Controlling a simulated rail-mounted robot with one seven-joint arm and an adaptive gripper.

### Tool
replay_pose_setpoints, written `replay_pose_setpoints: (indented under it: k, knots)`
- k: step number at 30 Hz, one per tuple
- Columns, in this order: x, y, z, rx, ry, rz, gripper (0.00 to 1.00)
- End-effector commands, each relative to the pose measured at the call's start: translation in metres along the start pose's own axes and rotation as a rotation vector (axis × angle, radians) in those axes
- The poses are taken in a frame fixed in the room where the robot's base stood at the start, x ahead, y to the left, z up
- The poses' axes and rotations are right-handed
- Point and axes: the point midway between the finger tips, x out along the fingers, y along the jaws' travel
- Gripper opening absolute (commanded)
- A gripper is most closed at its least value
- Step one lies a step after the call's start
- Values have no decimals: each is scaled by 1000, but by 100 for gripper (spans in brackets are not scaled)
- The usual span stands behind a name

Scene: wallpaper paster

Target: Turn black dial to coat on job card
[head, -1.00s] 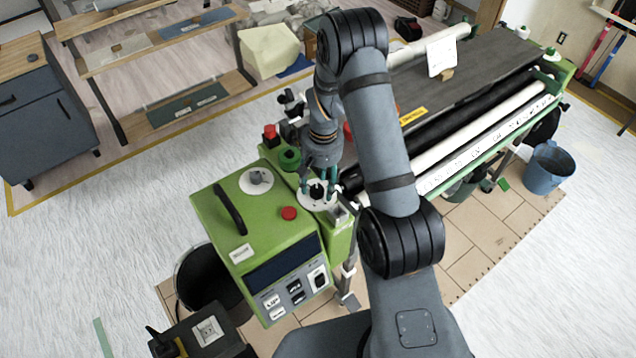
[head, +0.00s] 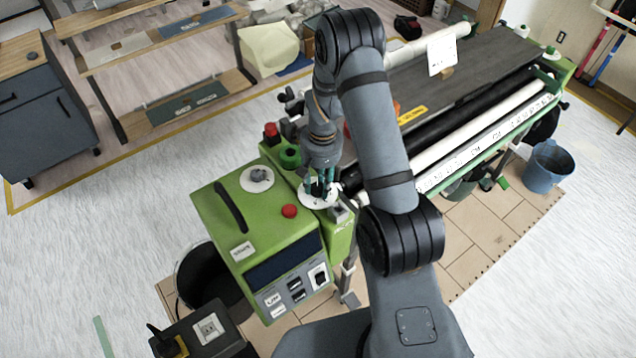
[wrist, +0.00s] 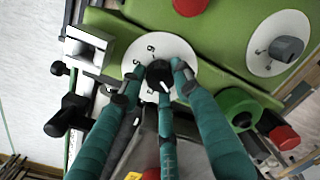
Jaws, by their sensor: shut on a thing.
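The black dial (wrist: 158,74) sits at the centre of a round white numbered plate (wrist: 188,50) on the green machine. A white mark shows on the dial's lower right edge in the wrist view; few numbers are readable. My gripper (wrist: 160,80) has its teal fingers shut around the dial from above. In the head view my gripper (head: 318,195) is down on the white plate (head: 308,197) and largely hides the dial. The job card (head: 441,55) is probably the white card standing on the paster's dark bed; its writing is too small to read.
A grey knob on another white plate (head: 257,179), a red button (head: 289,211) and a black handle (head: 230,206) are on the green control box. A green knob (wrist: 238,108) and a red knob (wrist: 284,137) are close to my fingers. A metal block (wrist: 88,50) stands left of the dial.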

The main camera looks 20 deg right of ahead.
Motion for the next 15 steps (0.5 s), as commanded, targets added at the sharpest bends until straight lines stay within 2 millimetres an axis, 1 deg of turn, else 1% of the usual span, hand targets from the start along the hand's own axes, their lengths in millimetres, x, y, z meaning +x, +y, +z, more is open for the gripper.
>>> replay_pose_setpoints:
  k: [1, 5, 8, 11, 15]
  knots:
    - [-1, 0, -2, -1, 5, 0, 13]
    - [-1, 0, -2, -2, 5, 0, 6]
    - [2, 0, -3, 20, 9, 0, 5]
    - [4, 0, -4, 103, 16, 0, 5]
    - [2, 0, -3, 196, 20, -1, 5]
